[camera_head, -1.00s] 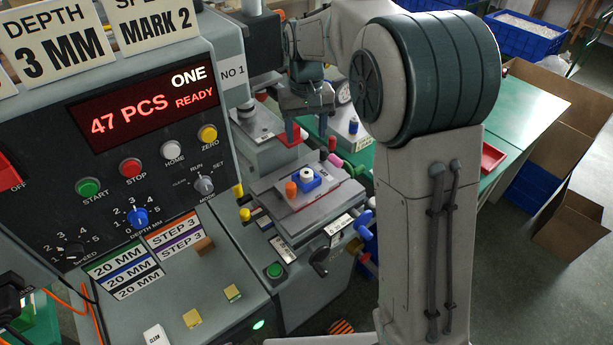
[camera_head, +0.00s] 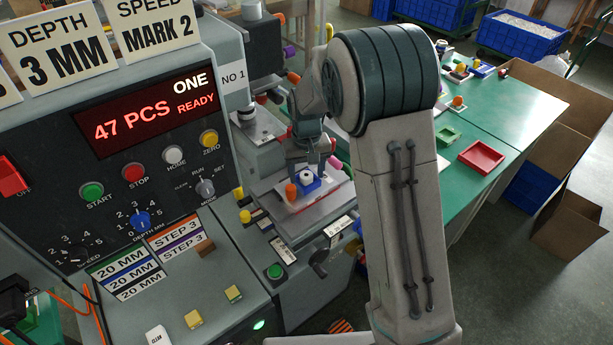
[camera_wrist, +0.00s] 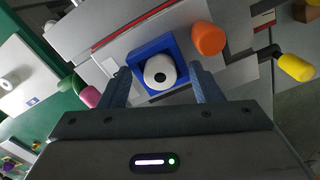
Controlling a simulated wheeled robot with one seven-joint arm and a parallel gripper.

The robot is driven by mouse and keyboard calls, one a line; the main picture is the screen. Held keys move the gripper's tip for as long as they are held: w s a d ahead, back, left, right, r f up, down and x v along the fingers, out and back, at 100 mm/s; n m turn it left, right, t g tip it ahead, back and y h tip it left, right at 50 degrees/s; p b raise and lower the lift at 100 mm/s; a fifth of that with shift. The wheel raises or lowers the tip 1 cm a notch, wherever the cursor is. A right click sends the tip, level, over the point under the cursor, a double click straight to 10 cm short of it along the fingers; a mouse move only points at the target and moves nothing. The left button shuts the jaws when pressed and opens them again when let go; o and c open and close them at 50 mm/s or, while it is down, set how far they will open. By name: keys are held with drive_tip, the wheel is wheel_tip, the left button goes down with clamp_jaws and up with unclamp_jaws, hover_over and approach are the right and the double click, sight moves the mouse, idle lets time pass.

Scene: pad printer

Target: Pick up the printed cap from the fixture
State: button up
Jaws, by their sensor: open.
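The printed cap (camera_head: 307,177) is white with a dark dot on top. It sits in the blue fixture (camera_head: 309,187) on the printer's grey table. In the wrist view the cap (camera_wrist: 159,73) shows from above, seated in the square blue fixture (camera_wrist: 148,49). My gripper (camera_wrist: 162,80) is open, with one finger on each side of the fixture and cap in that view. In the head view my gripper (camera_head: 308,168) is right at the fixture and hides part of its back. I cannot tell whether the fingers touch anything.
An orange knob (camera_wrist: 208,39) stands close beside the fixture. A yellow knob (camera_wrist: 294,67) and a pink knob (camera_wrist: 90,97) stick out at the sides. The control panel (camera_head: 150,130) fills the left. A green table with a red tray (camera_head: 481,156) is at right.

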drive_tip(key=c, duration=1.1)
